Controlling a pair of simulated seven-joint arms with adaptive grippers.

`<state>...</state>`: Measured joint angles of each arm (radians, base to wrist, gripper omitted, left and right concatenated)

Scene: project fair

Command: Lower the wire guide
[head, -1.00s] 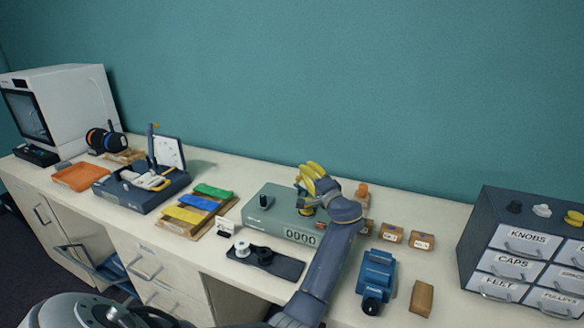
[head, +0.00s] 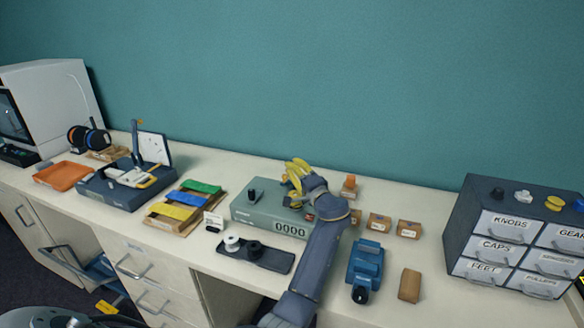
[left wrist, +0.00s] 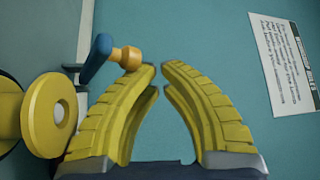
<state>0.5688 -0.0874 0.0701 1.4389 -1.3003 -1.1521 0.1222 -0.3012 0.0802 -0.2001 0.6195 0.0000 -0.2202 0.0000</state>
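The green winding machine (head: 243,217) with a "0000" counter stands on the bench in the head view. My left gripper (head: 292,166) is above its right part; the arm and hand hide much of that end. In the left wrist view, my left gripper (left wrist: 160,68) has two yellow fingers with a narrow gap between their tips and nothing between them. A blue lever with an orange knob (left wrist: 127,58), possibly the wire guide, is beside the left fingertip; I cannot tell whether they touch. A yellow round flange (left wrist: 52,115) is left of the fingers. My right gripper is not in view.
A dark tray with spools (head: 272,261) lies in front of the machine. A blue device (head: 366,265), small cardboard boxes (head: 379,222) and a labelled drawer cabinet (head: 468,230) stand to the right. Coloured strips (head: 180,210) lie to the left. A printed sheet (left wrist: 284,65) is on the wall.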

